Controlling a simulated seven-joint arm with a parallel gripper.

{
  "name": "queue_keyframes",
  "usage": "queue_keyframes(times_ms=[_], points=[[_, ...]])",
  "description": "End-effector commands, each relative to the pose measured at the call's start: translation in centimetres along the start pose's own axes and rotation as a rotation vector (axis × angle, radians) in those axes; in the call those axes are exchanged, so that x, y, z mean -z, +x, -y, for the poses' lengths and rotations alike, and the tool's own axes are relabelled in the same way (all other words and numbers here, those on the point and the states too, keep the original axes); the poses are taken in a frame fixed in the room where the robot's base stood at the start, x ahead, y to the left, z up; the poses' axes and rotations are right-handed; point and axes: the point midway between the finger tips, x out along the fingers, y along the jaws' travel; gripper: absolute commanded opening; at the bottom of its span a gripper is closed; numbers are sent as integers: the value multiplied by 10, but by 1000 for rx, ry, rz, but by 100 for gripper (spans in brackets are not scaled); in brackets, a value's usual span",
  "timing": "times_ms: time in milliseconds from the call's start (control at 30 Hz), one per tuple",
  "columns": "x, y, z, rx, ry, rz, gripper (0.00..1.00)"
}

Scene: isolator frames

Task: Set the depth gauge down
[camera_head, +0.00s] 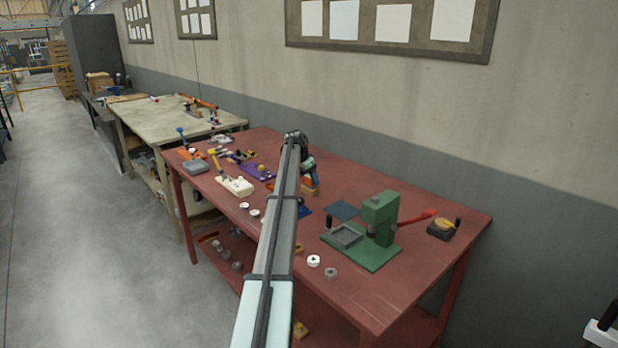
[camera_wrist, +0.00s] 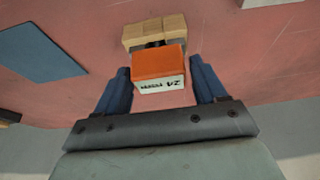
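The depth gauge appears to be the orange block with a white printed label (camera_wrist: 160,66) and a tan, wood-like crosspiece at its far end. In the wrist view it sits between the two blue fingers of my gripper (camera_wrist: 161,84), which lie close along its sides. In the head view, my gripper (camera_head: 309,180) is over the back middle of the red table (camera_head: 375,299). The gauge's orange-brown end (camera_head: 310,187) shows just below it. My arm hides part of the table there. I cannot tell whether the gauge touches the table.
A green press (camera_head: 378,219) with a red lever stands to the right, beside a flat blue plate (camera_head: 342,210). A cream block (camera_head: 235,186) and several small tools lie to the left. Small white and grey rings (camera_head: 313,261) lie near the front edge. The wall runs behind.

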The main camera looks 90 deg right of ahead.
Motion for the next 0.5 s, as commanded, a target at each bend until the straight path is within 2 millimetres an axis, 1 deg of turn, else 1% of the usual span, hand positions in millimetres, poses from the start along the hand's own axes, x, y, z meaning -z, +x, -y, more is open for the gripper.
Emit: queue_keyframes(times_ms=[33,133,367,500], points=[[0,0,0,0,0,0,76],[0,0,0,0,0,0,85],[0,0,0,0,0,0,85],[3,-7,0,1,0,-1,85]])
